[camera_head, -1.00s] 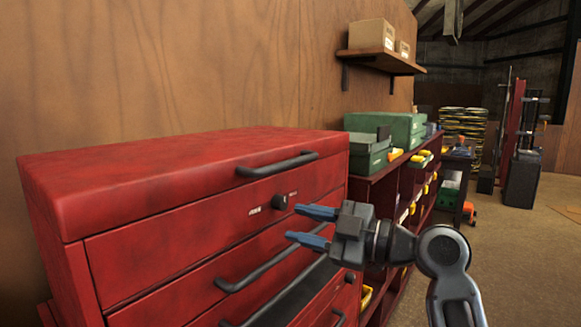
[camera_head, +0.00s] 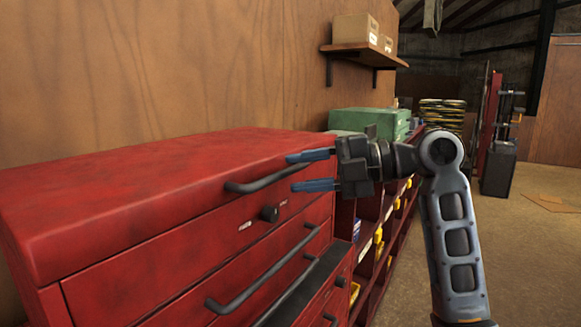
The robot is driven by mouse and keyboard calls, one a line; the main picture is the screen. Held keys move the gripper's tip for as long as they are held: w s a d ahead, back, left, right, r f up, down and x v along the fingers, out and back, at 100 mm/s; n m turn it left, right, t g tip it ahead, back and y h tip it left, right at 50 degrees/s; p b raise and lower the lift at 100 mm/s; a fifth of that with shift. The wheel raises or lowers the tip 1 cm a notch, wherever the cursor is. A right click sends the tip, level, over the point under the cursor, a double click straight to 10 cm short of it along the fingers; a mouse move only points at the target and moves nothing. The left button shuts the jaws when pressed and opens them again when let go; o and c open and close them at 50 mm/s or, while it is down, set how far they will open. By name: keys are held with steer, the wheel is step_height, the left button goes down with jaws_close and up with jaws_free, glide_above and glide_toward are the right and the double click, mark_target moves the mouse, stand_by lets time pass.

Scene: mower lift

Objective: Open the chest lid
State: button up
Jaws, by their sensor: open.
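The red chest (camera_head: 140,255) fills the left and middle of the view. Its lid (camera_head: 150,170) is closed and lies flat on top, with a black bar handle (camera_head: 268,179) on its front edge. My gripper (camera_head: 312,171) is open, with its two blue fingertips pointing left. The fingertips are level with the right end of the lid handle, one slightly above it and one slightly below in the picture. Whether they touch the handle I cannot tell. Nothing shows between the fingers except perhaps the handle's end.
Drawer handles (camera_head: 265,270) stick out from the chest front below the lid. A red shelf unit (camera_head: 375,235) with yellow bins and a green case (camera_head: 375,122) stands behind my gripper. A wall shelf (camera_head: 362,52) holds boxes.

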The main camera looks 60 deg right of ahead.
steer(key=shift+x, duration=1.3)
steer(key=shift+c, duration=0.5)
jaws_close()
